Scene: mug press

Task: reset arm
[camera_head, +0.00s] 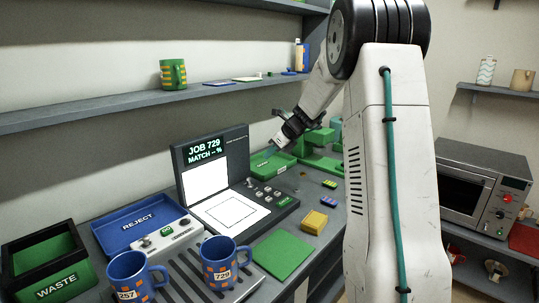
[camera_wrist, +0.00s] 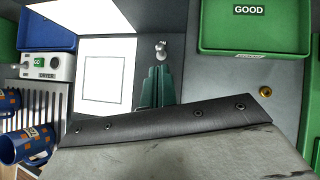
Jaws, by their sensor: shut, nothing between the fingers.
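My gripper (camera_head: 270,152) hangs above the right side of the grey press station in the head view, near the green GOOD tray (camera_head: 274,166). In the wrist view its two teal fingers (camera_wrist: 157,86) are closed together with nothing between them. They point toward a small silver knob (camera_wrist: 161,50); I cannot tell whether they touch it. The arm bends down from the upper right. The press station (camera_head: 238,207) has a screen reading JOB 729, MATCH -- %. Two blue mugs with orange squares, one marked 257 (camera_head: 131,282) and one marked 729 (camera_head: 221,265), stand upright on the ribbed rack.
A blue REJECT tray (camera_head: 125,211) and a green WASTE bin (camera_head: 50,277) are at left. A green pad (camera_head: 283,254) and yellow block (camera_head: 314,222) lie in front. A wall shelf (camera_head: 115,109) runs behind; a microwave (camera_head: 475,190) stands right.

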